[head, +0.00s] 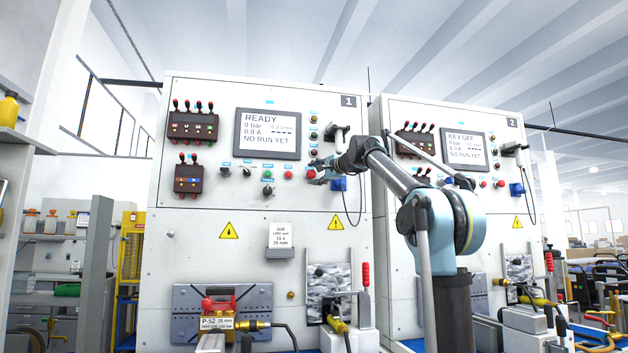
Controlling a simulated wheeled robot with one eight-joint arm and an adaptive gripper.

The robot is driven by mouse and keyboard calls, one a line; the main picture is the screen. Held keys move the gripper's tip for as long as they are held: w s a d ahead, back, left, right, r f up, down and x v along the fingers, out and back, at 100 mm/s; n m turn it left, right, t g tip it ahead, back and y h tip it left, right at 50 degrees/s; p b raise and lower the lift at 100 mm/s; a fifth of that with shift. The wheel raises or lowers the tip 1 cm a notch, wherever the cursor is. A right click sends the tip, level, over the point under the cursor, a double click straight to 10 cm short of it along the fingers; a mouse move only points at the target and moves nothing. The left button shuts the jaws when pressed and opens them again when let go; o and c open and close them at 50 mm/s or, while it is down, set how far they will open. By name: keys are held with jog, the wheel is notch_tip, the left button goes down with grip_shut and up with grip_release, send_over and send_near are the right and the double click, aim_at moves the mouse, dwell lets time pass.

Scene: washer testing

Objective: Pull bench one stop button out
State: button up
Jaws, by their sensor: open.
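Bench one (185,255) is the white panel cabinet marked 1. Its screen (268,134) reads READY and NO RUN YET. A red button (288,175) sits in the control row below the screen. To its right, a second red button (311,174), which looks like the stop button, shows at my gripper's tip. My gripper (316,170) is open in front of the panel, with its fingers at this red part. The fingers partly hide the button. I cannot tell whether they touch it, or whether it is pressed in or out.
A blue block (340,184) and a hanging black cable (352,215) are just right of my gripper. Red-knobbed lever blocks (193,126) are on the left of the panel. Bench two (400,290) stands to the right, partly behind my arm.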

jog(key=v, duration=1)
jog(key=shift+d, duration=0.15)
